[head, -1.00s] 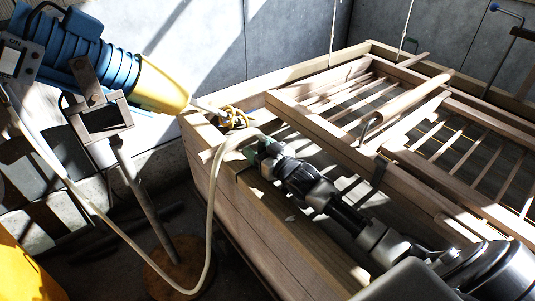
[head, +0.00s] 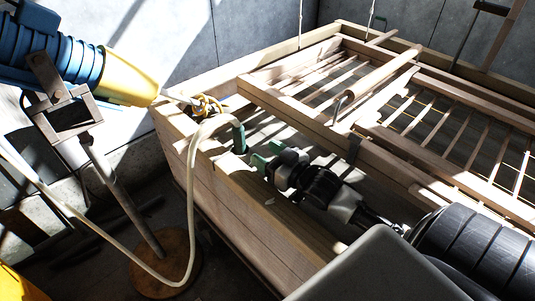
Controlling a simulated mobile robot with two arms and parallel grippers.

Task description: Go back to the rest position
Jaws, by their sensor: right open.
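My right gripper (head: 266,155) reaches in from the lower right over the wooden mould box. Its two green-tipped fingers are apart, with nothing between them. Just left of it, a pale hose (head: 196,160) arches up and ends in a dark green tip (head: 238,137) at the mould's near-left edge. The fingertips are a short way from this tip and look clear of it. My left gripper does not show.
The wooden mould (head: 290,232) with slatted frames fills the centre and right. A blue and yellow device (head: 128,76) on a metal stand (head: 122,195) with a round wooden base (head: 150,277) stands at the left. Concrete walls (head: 255,32) close off the back.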

